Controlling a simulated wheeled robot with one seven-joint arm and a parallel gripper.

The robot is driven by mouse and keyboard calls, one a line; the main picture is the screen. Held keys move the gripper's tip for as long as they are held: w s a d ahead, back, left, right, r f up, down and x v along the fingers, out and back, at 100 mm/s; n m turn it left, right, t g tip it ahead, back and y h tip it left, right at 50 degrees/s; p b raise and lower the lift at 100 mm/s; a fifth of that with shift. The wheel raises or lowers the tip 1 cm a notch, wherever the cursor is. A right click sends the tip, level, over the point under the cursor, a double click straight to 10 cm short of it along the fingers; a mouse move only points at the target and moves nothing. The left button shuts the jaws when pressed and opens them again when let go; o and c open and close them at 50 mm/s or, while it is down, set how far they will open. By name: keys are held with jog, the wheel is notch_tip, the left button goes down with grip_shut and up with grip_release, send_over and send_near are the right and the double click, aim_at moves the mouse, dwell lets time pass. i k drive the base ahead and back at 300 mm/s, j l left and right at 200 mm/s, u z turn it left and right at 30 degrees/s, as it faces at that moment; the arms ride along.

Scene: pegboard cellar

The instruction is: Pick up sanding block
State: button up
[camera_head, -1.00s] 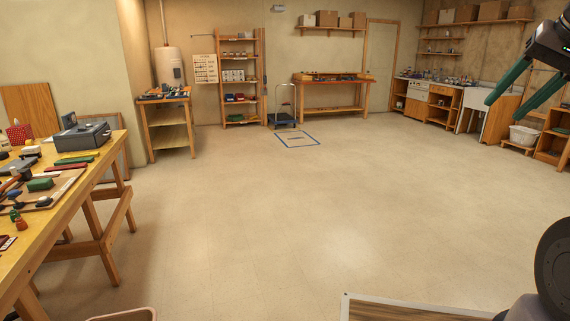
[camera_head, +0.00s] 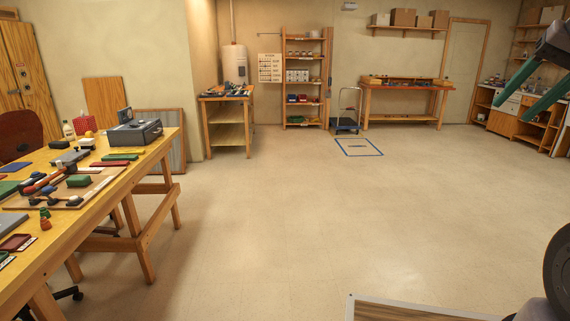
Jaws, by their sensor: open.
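My gripper (camera_head: 511,110) shows at the upper right edge, its two green fingers spread apart and empty. It is far across the picture from the long wooden workbench (camera_head: 150,158) at the left, which holds many small items. I cannot tell for certain which item is the sanding block. A green block (camera_head: 78,181) lies on a thin brown board (camera_head: 98,186) among hand tools on this bench and could be it. Flat red and green pieces lie beside the board.
A grey metal box (camera_head: 136,133) stands at the bench's far end. A dark red chair (camera_head: 20,132) is behind it. A framed panel (camera_head: 420,310) is at the bottom edge. A hand cart (camera_head: 346,122) stands by the back wall. The middle floor is clear.

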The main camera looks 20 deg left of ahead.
aim_at(83, 180)
jog(key=i+j+u, duration=0.1)
jog(key=i+u, duration=0.25)
jog(key=i, duration=0.2)
jog(key=i+u, duration=0.35)
jog(key=i, duration=0.2)
jog(key=i+l+u, duration=0.3)
jog(key=i, duration=0.25)
jog(key=i+j+u, duration=0.15)
jog(key=i+u, duration=0.2)
jog(key=u, duration=0.15)
jog(key=i+u, duration=0.7)
jog(key=u, duration=0.25)
jog(key=i+j+u, duration=0.1)
jog(key=i+u, duration=0.15)
jog(key=i, duration=0.25)
jog(key=i+u, duration=0.3)
jog(key=i, duration=0.2)
